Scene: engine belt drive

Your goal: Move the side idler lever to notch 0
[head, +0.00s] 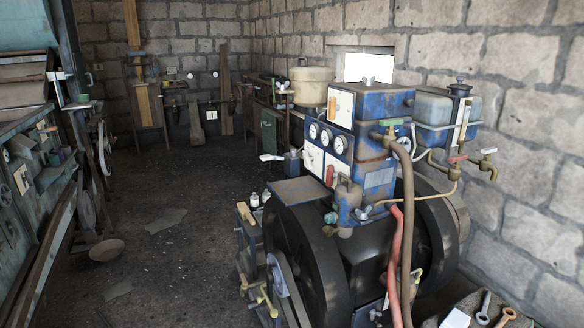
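The blue engine (378,130) stands right of centre, with a large dark wheel (300,250) low on its near side. A grey belt-like part (283,277) runs beside the wheel at its lower left. A short yellow-tan handle (245,213) sticks up left of the wheel. A small brass-yellow lever (266,301) sits lower, near the bottom edge. I cannot tell which of these is the side idler lever, and no notch numbers are readable. Neither of my grippers shows in this view.
A red hose (395,265) and a brown hose (407,220) hang down the engine's front. Wrenches (484,307) lie at the bottom right. The floor (165,225) between bench and engine is mostly open.

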